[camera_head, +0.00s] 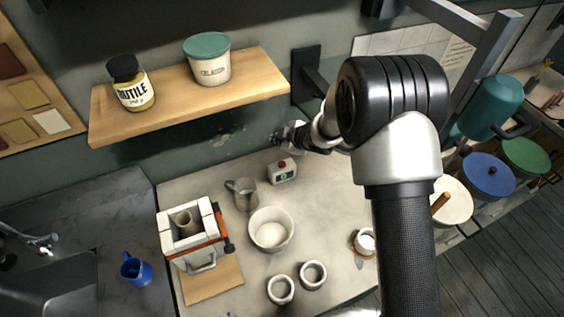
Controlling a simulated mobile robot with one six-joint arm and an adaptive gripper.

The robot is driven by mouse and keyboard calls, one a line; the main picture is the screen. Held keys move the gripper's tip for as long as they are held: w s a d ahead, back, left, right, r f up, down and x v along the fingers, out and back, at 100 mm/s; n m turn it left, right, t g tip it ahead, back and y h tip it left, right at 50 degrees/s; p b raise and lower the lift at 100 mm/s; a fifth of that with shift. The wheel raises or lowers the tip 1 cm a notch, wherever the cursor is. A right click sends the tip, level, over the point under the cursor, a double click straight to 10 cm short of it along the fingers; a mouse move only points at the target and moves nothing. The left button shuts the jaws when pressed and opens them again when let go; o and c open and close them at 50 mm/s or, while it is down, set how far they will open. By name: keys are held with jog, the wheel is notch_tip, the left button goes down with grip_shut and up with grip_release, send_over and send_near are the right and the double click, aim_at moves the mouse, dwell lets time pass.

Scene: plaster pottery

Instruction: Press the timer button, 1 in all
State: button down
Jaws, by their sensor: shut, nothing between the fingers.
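The timer (283,175) is a small pale box with a dark green face. It stands on the worktop near the wall, below the shelf. Its red button (282,163) is on top. My gripper (278,138) is shut and empty. In the picture it shows just above the button, close to the wall. I cannot tell how high it is over the button, but a small gap shows between them. My arm reaches in from the right and does not cover the timer.
A metal jug (246,194) stands left of the timer, with a white bowl (271,230) in front. A small kiln (192,236) is further left. Two small cups (281,289) stand at the front. A wooden shelf (180,103) with jars hangs above.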

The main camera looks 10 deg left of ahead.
aim_at(280, 165)
jog(key=shift+w+d, duration=0.15)
jog(key=shift+d, duration=0.05)
notch_tip(280, 165, down, 8)
jog(key=b, duration=0.8)
jog(key=shift+f, duration=0.25)
jog(key=shift+f, duration=0.15)
dwell(0.6)
jog(key=shift+f+b, duration=0.3)
jog(key=shift+b, duration=0.15)
jog(key=shift+f+b, duration=0.3)
jog(key=shift+f, duration=0.1)
dwell(0.5)
jog(key=shift+r, duration=0.1)
jog(key=shift+r+p, duration=0.75)
jog(key=shift+p, duration=0.15)
